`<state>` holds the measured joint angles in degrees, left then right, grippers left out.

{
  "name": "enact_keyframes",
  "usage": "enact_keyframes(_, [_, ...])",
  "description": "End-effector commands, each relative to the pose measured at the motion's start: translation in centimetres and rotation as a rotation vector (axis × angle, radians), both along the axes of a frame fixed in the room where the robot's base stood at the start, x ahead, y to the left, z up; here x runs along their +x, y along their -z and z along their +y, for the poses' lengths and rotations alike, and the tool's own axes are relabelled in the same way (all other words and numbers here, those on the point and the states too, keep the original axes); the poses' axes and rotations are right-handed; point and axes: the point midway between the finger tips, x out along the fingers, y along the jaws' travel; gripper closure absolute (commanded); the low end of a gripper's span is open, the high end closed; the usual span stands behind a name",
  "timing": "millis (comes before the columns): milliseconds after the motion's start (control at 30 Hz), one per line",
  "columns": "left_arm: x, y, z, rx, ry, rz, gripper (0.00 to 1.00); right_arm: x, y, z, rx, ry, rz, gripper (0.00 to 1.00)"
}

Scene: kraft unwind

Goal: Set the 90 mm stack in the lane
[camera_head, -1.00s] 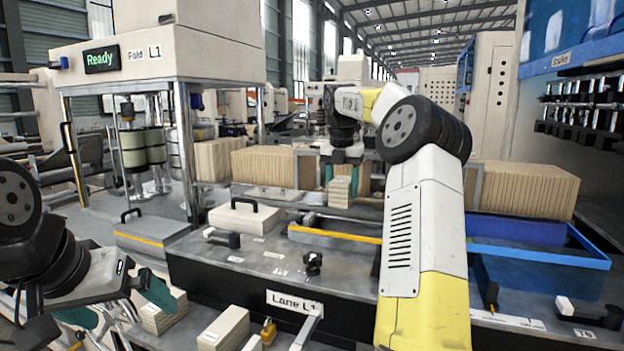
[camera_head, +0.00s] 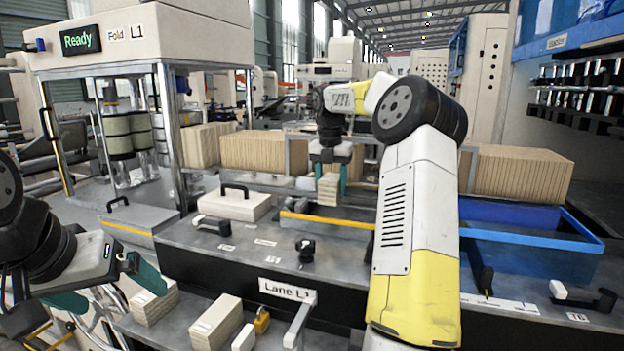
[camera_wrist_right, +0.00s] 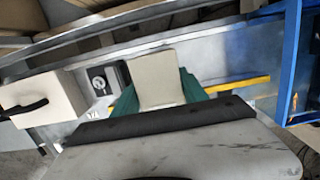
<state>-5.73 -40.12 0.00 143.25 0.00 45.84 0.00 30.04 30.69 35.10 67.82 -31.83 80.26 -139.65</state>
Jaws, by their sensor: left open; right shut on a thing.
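My right gripper (camera_head: 329,176) is shut on a pale layered stack (camera_head: 328,190), with one teal finger on each side. In the head view it holds the stack upright, just above or behind a trough with a yellow edge (camera_head: 326,220). In the right wrist view the stack (camera_wrist_right: 159,79) sits between the fingers; its underside is hidden. The "Lane L1" label (camera_head: 287,290) is on the front of the bench. My left gripper (camera_head: 105,288) is open at the lower left, its teal fingers apart, beside another pale stack (camera_head: 155,302) and not holding it.
A white block with a black handle (camera_head: 233,204) and a black knob (camera_head: 306,250) stand on the bench. A blue tray (camera_head: 530,262) lies to the right. Long rows of kraft sheets (camera_head: 264,152) stand behind. A folding machine (camera_head: 150,40) reads "Ready".

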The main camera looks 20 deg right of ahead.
Motion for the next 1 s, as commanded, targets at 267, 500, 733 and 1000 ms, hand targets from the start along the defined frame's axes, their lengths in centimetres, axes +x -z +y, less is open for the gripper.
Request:
enact_keyframes(267, [0.0,0.0,0.0,0.0,0.0,0.0,0.0,0.0,2.0,-0.1,0.0,0.0,0.001,0.93])
enact_keyframes(500, [0.0,0.0,0.0,0.0,0.0,0.0,0.0,0.0,3.7,0.0,0.001,0.0,0.001,0.93])
enact_keyframes(733, [0.0,0.0,0.0,0.0,0.0,0.0,0.0,0.0,5.3,0.0,0.0,0.0,0.001,0.93])
enact_keyframes(1000, [0.0,0.0,0.0,0.0,0.0,0.0,0.0,0.0,7.1,0.0,0.0,0.0,0.001,0.93])
